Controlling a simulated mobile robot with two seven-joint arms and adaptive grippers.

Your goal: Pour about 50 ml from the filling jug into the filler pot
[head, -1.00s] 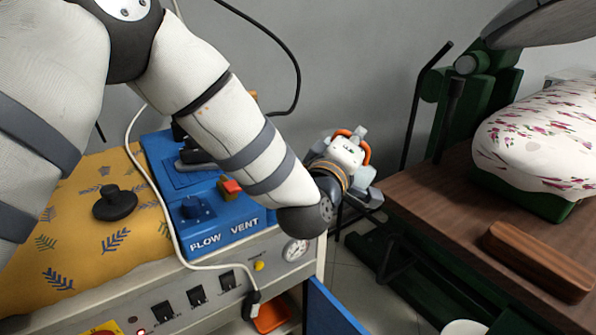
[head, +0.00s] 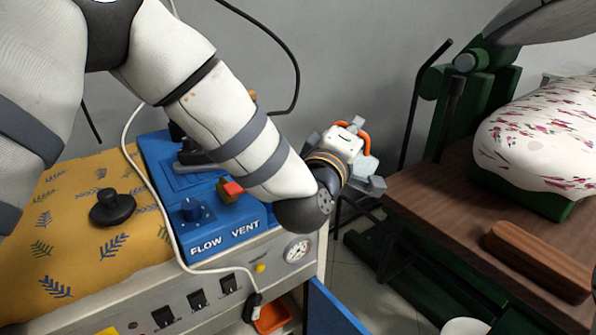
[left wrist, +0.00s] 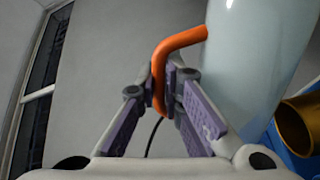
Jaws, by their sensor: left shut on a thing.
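The filling jug (left wrist: 255,60) is pale blue, with an orange handle (left wrist: 180,43). It fills the upper right of the left wrist view, and its top lies outside that picture. My left gripper (left wrist: 168,88) is shut on the handle. A brass-coloured pot (left wrist: 293,130), apparently the filler pot, shows at the lower right of the left wrist view, below and beside the jug. No liquid stream shows. My right gripper is not in view.
A blue unit marked FLOW VENT (head: 215,235) sits on the machine beside a yellow patterned pad (head: 75,235) with a black knob (head: 112,207). A pale cable (head: 145,190) crosses it. At right, a wooden table (head: 440,200) carries a wooden block (head: 538,260) and a floral-covered form (head: 540,140).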

